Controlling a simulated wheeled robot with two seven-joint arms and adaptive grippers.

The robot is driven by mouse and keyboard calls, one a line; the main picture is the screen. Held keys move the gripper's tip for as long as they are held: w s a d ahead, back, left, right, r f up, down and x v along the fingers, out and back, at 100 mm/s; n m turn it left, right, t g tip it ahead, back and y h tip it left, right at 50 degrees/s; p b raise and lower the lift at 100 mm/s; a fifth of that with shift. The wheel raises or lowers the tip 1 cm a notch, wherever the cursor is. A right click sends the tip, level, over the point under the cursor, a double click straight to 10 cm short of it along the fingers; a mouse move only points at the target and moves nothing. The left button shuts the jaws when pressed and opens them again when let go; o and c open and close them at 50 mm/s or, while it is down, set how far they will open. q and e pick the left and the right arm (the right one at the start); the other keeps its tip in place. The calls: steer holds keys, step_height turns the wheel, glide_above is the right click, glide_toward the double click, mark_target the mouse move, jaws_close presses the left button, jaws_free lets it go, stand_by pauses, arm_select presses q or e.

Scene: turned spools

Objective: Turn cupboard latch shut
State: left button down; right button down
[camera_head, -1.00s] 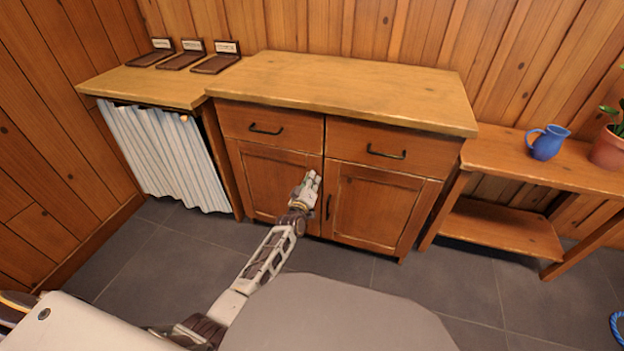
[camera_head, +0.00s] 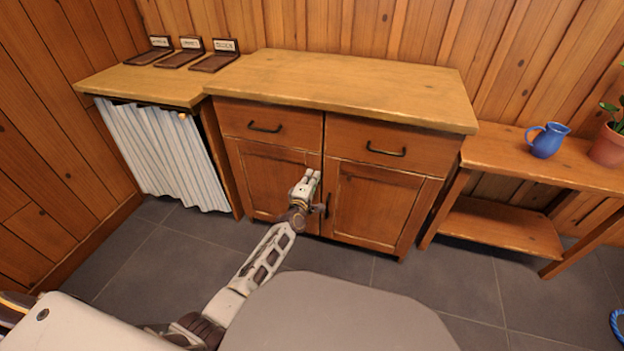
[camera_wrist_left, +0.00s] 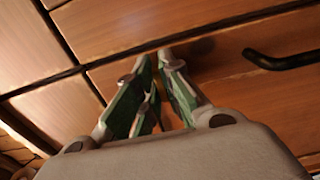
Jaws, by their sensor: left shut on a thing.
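The wooden cupboard (camera_head: 383,203) has two lower doors, both appearing closed against the frame. My left gripper (camera_head: 313,174) is at the gap between the doors, near their top edge and just under the drawers. In the left wrist view its green-padded fingers (camera_wrist_left: 158,72) are close together against the door fronts. It is shut on the latch, which the fingers almost fully hide, so its angle cannot be told. A dark door handle (camera_head: 327,205) is just below the gripper; it also shows in the left wrist view (camera_wrist_left: 290,60). My right gripper is not in view.
Two drawers with black handles (camera_head: 385,151) are above the doors. A striped curtain (camera_head: 165,155) hangs under the left counter. A side table on the right holds a blue jug (camera_head: 547,141) and a potted plant (camera_head: 607,146).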

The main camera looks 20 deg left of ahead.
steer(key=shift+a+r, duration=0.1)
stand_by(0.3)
arm_select(q)
steer(key=c, duration=1.7)
jaws_free()
steer(key=shift+o, duration=0.5)
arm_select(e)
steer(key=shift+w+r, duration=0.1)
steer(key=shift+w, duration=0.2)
arm_select(q)
steer(key=shift+s, duration=0.1)
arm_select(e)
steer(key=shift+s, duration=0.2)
arm_select(q)
steer(key=shift+s, duration=0.1)
steer(key=s, duration=1.1)
steer(key=shift+s+a, duration=0.25)
steer(key=shift+s, duration=0.05)
